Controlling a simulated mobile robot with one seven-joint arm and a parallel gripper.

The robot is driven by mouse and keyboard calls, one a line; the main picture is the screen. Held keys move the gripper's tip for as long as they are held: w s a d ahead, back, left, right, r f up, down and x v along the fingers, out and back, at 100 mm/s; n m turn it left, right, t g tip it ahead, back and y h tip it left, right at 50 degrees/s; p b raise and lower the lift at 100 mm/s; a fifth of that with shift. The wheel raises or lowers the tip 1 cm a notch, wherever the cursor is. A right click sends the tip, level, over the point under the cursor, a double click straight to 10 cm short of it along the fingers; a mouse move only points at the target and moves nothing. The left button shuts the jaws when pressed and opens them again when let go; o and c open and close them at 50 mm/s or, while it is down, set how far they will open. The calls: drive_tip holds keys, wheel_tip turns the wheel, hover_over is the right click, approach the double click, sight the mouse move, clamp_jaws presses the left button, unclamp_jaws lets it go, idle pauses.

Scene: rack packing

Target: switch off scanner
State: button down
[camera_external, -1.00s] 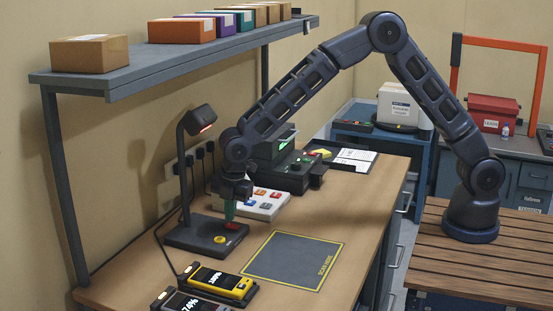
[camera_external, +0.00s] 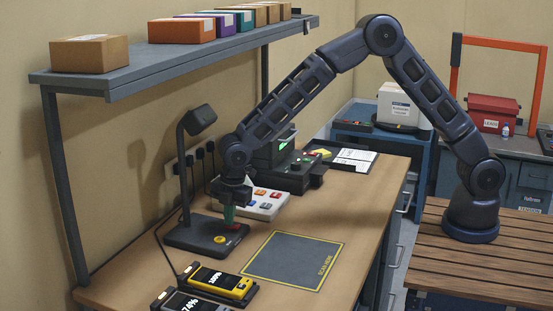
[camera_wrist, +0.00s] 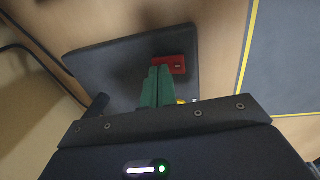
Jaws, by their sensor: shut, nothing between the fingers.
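The scanner is a dark stand on the desk, with a flat base (camera_external: 190,240), an upright neck and a hooded head (camera_external: 202,119). No red glow shows under the head. A red rocker switch (camera_external: 236,227) and a yellow button (camera_external: 220,239) sit on the base. My gripper (camera_external: 228,216) is shut and empty, its green fingertips pointing down at the red switch. In the wrist view the shut fingertips (camera_wrist: 159,72) are right beside the red switch (camera_wrist: 178,64) and overlap its edge. I cannot tell whether they touch it. The yellow button is mostly hidden there.
A white panel with coloured buttons (camera_external: 262,203) lies just behind my gripper. Two handheld devices (camera_external: 218,281) sit in cradles at the front left. A grey mat with a yellow border (camera_external: 293,260) is clear. A shelf (camera_external: 190,63) with boxes hangs above.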

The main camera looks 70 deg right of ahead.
drive_tip(key=shift+s+f, duration=0.2)
drive_tip(key=shift+s+r, duration=0.1)
drive_tip(key=shift+s, duration=0.55)
drive_tip(key=shift+r, duration=0.1)
wheel_tip(320, 180, up, 14)
drive_tip(key=s, duration=0.1)
drive_tip(key=shift+s, duration=0.35)
